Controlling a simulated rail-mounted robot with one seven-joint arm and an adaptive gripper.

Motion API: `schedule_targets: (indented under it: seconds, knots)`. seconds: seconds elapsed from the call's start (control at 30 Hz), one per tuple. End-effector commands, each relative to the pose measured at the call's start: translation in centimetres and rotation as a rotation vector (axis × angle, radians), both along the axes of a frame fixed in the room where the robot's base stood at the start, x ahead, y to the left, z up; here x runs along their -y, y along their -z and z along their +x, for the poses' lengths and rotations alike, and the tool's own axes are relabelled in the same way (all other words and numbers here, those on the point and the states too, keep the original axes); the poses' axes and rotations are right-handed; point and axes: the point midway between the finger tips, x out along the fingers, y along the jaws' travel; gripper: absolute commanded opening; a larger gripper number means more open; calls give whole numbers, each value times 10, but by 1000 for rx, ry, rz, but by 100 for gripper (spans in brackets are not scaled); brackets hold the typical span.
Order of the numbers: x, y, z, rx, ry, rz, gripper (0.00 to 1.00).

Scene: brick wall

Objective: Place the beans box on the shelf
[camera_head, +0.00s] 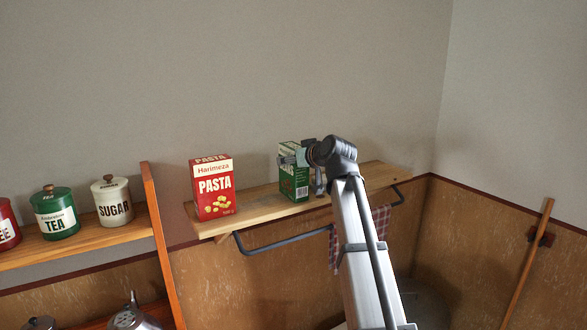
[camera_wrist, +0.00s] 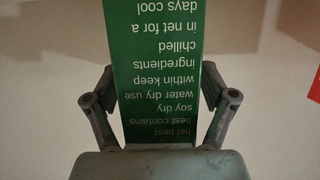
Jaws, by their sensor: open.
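The green box (camera_head: 294,181), which fits the beans box, stands upright on the wooden wall shelf (camera_head: 262,208), right of the pasta box. Its front is partly hidden and I cannot read a name on it. My gripper (camera_head: 300,160) is at the upper part of the green box, at the end of my arm reaching in from below right. In the wrist view, the green box (camera_wrist: 155,70) with white printed text lies between the two fingers of my gripper (camera_wrist: 160,95). The fingers are open, with gaps on both sides of the box.
A red pasta box (camera_head: 212,188) stands on the left part of the shelf. A rail with a checked cloth (camera_head: 380,222) hangs below. At left, another shelf holds a green tea canister (camera_head: 55,212) and a white sugar canister (camera_head: 112,202). The shelf's right end looks clear.

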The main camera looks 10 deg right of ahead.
Motion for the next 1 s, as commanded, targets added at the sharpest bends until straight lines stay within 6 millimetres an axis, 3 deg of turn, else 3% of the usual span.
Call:
schedule_targets:
  seconds: [0.27,0.5,0.57,0.6,1.0]
  knots:
    - [-1,3,5,0,1,0,83]
    - [-1,2,4,0,1,0,7]
    - [-1,2,4,0,1,0,7]
    - [-1,1,5,3,1,1,2]
    - [-1,-4,5,3,1,0,1]
